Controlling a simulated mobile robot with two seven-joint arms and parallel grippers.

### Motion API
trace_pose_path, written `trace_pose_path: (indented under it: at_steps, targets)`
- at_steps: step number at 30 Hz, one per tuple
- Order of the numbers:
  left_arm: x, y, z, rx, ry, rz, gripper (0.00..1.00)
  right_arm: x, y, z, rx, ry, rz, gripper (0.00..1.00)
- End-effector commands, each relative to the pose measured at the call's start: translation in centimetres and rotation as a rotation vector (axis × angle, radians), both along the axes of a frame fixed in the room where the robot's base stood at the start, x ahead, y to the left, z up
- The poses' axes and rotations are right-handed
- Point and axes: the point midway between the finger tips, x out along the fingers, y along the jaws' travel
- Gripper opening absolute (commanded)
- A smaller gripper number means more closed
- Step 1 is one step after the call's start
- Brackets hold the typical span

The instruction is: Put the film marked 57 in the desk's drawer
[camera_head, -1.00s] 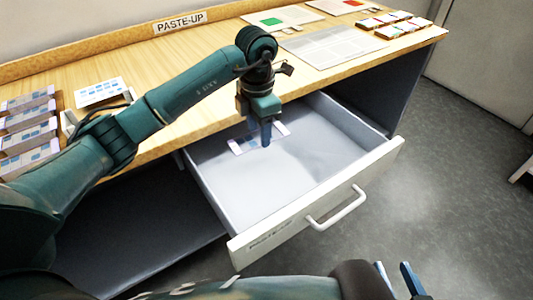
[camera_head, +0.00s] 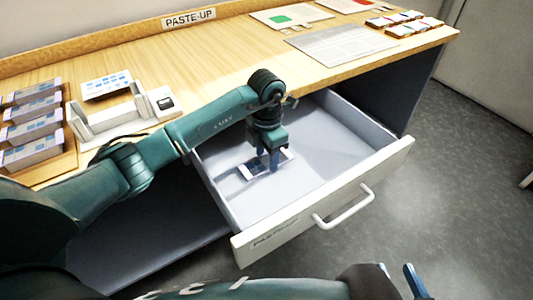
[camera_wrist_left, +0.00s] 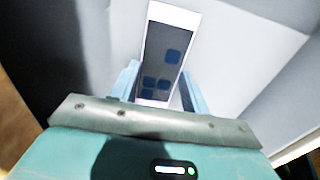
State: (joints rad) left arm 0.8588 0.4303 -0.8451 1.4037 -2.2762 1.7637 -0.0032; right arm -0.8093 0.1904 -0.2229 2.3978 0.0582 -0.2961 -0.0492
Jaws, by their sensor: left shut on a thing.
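The film (camera_head: 252,172) is a small white-framed strip with blue squares. It lies across my left gripper's fingers inside the open drawer (camera_head: 310,172) of the wooden desk (camera_head: 230,62). My left gripper (camera_head: 269,168) points down and is shut on the film, low over the drawer floor. I cannot tell whether the film touches the floor. In the left wrist view the film (camera_wrist_left: 165,55) sticks out between the two fingers (camera_wrist_left: 157,92). No number on it is readable. My right gripper (camera_head: 402,280) is at the bottom edge with its fingers apart, empty.
The desk top holds several stacked film trays (camera_head: 35,112), a white holder (camera_head: 118,115) with a film sheet (camera_head: 107,84), a grey sheet (camera_head: 340,46) and small coloured boxes (camera_head: 405,24). Drawer walls surround my left gripper. The rest of the drawer floor is clear.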

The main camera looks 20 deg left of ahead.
Motion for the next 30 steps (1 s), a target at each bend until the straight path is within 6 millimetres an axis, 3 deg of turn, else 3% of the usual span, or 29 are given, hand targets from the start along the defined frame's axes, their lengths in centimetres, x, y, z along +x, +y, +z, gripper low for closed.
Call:
trace_pose_path:
  at_steps: [5,6,13,23,30]
  targets:
    - [0.0,0.0,-0.4,0.001,0.001,0.001,0.25,0.0,0.0,-0.3,-0.003,0.000,0.002,0.36]
    - [0.0,0.0,-0.3,0.000,0.000,0.001,0.48,0.0,0.0,-0.3,-0.004,0.002,0.002,0.36]
    - [0.0,0.0,-0.3,0.001,0.001,0.001,0.67,0.0,0.1,-0.3,-0.004,0.003,0.003,0.36]
    - [0.0,0.0,0.3,0.000,0.000,0.000,0.68,0.0,0.1,0.1,0.000,0.002,0.003,0.36]
    - [0.1,0.1,4.5,0.001,-0.005,0.000,0.68,0.0,0.0,0.9,0.011,-0.005,-0.003,0.36]
